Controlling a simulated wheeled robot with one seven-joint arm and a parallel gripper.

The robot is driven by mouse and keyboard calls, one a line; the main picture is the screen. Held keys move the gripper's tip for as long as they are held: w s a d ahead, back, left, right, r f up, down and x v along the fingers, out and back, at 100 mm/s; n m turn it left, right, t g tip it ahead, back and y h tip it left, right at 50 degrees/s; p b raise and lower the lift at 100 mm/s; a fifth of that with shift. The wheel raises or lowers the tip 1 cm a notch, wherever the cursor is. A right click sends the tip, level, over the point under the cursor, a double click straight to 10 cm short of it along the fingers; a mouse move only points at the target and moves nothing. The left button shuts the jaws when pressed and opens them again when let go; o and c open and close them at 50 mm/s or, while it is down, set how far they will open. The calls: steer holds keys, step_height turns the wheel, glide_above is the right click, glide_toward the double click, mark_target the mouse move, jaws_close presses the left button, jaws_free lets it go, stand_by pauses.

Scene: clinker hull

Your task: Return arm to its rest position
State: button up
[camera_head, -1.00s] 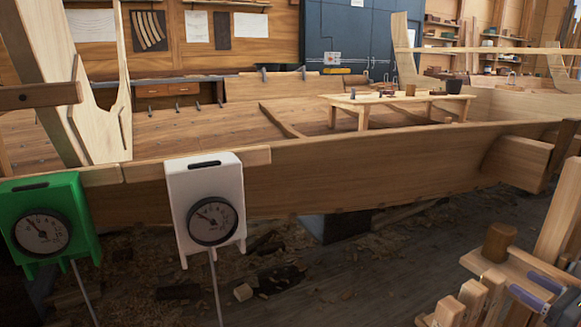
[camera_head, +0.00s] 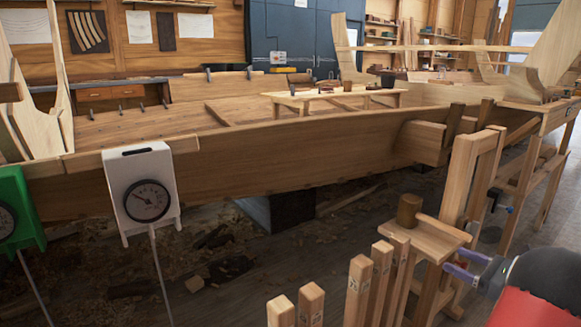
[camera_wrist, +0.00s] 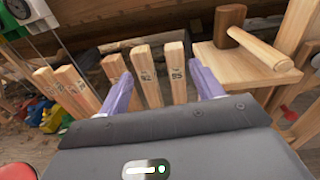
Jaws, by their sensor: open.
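My gripper (camera_head: 460,264) shows at the lower right of the head view, beside the small wooden shelf with the mallet. Its two purple fingers point left. In the wrist view my gripper (camera_wrist: 162,90) has its fingers wide apart with nothing held between them. Numbered wooden posts (camera_wrist: 146,75) stand beyond the fingers; whether the fingers touch any of them I cannot tell. The red and black part of my arm is cut off by the right edge of the head view.
A mallet (camera_head: 408,210) stands on the wooden shelf (camera_head: 430,240) near my gripper. The numbered posts (camera_head: 358,290) rise to its left. A white gauge (camera_head: 146,190) and a green gauge (camera_head: 14,215) are by the hull (camera_head: 270,165). Floor beyond is strewn with shavings.

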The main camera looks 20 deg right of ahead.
steer(key=w+a+r+n+g+y+b, duration=0.15)
steer(key=a+n+g, duration=0.45)
steer(key=a, duration=0.9)
steer(key=w+a+r+n+g+y+b, duration=0.15)
steer(key=a+n+g, duration=0.45)
steer(key=a, duration=1)
steer(key=s+a+f+n+t+h+b, duration=0.1)
steer(key=s+a+f+n+h, duration=0.3)
steer(key=s+a+n+h, duration=0.4)
steer(key=shift+s+a+n+h, duration=0.4)
steer(key=shift+s+a+n, duration=2.75)
steer(key=shift+n, duration=2.75)
steer(key=shift+s+d, duration=0.1)
